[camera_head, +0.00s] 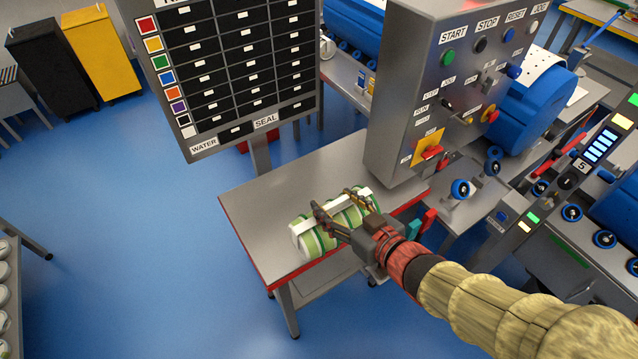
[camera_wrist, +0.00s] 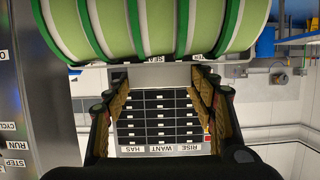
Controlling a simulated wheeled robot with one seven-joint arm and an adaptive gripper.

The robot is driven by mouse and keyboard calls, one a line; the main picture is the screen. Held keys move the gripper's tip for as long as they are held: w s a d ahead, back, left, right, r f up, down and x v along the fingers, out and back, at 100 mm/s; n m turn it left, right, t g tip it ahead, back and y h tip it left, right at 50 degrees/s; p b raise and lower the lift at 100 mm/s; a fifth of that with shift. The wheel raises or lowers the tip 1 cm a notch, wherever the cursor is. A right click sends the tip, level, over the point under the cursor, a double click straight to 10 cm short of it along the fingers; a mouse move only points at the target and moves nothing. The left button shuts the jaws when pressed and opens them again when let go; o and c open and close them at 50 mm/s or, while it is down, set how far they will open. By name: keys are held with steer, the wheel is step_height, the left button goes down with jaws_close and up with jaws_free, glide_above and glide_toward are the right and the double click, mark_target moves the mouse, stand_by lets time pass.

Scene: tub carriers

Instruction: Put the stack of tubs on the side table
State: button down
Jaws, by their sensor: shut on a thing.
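The stack of tubs (camera_head: 308,240) is a row of white and green striped tubs lying on its side, with a white bar along its top. It also spans the top of the wrist view (camera_wrist: 150,25). My gripper (camera_head: 338,205) is shut on the stack, its two fingers set apart along the white bar. Its fingers also show in the wrist view (camera_wrist: 158,95). The stack is over the grey, red-edged side table (camera_head: 265,205). I cannot tell whether it touches the top. My gripper and wrist hide part of the stack's right side.
A control box (camera_head: 440,90) with buttons stands at the table's back right. A labelled board (camera_head: 235,75) on a post rises behind the table. Teal and red parts (camera_head: 428,220) are at the right edge. The table's left and back parts are bare.

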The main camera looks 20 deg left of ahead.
steer(key=w+a+b, duration=0.1)
steer(key=w+a, duration=0.1)
steer(key=w, duration=0.7)
steer(key=w+a+f+b, duration=0.1)
steer(key=w+b, duration=0.1)
steer(key=w, duration=0.8)
steer(key=shift+w+a+f, duration=0.25)
steer(key=shift+a, duration=0.1)
steer(key=shift+f, duration=0.1)
steer(key=f+b, duration=0.2)
steer(key=f, duration=0.1)
steer(key=f+b, duration=0.1)
steer(key=shift+w+f, duration=0.25)
steer(key=shift+f, duration=0.1)
